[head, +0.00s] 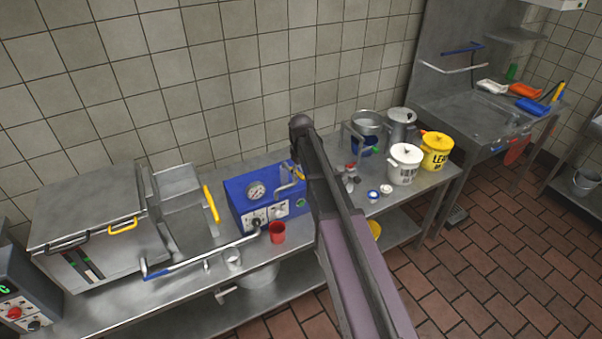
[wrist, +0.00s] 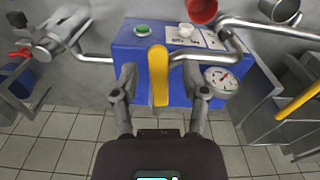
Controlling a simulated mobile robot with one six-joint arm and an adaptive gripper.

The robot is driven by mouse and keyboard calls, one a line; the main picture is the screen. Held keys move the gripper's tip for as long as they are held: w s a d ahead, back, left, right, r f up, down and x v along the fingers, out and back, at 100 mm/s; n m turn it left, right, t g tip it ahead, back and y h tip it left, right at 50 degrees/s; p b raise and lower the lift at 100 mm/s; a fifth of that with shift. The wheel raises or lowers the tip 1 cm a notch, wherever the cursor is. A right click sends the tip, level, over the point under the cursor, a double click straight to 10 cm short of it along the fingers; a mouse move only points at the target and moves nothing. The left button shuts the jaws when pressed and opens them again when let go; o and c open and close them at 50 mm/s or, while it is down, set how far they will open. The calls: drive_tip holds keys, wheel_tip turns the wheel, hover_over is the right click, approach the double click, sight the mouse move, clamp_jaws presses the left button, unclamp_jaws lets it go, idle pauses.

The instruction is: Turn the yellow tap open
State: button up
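The yellow tap (wrist: 158,75) is a rounded lever on a metal pipe beside the blue machine (wrist: 187,66). In the wrist view my gripper (wrist: 163,82) is open, with one finger on each side of the lever and visible gaps on both sides. Its fingers look clear of the lever. In the head view the tap (head: 298,172) shows in part at the right of the blue machine (head: 240,212), next to my arm.
A red cup (head: 277,232) stands before the machine, and a metal pipe (head: 205,260) runs to its left. A yellow handle (head: 211,203) is on the vat at left. White (head: 404,166) and yellow (head: 437,151) buckets stand at right.

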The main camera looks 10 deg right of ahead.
drive_tip(key=shift+d+n, duration=0.2)
drive_tip(key=shift+n, duration=0.1)
drive_tip(key=w+d+n, duration=0.3)
drive_tip(key=w+n, duration=0.2)
drive_tip(key=n, duration=0.8)
wheel_tip(320, 180, up, 14)
drive_tip(key=p, duration=1.4)
drive_tip(key=s+a+f+m+b, duration=0.3)
drive_tip(key=s+f+m+b, duration=0.6)
drive_tip(key=s+f+b, duration=0.4)
drive_tip(key=s+a+f+m+b, duration=0.3)
drive_tip(key=s+f+m+b, duration=0.6)
drive_tip(key=s+f+b, duration=0.5)
drive_tip(key=shift+s+a, duration=0.25)
drive_tip(key=shift+s, duration=0.4)
idle(0.8)
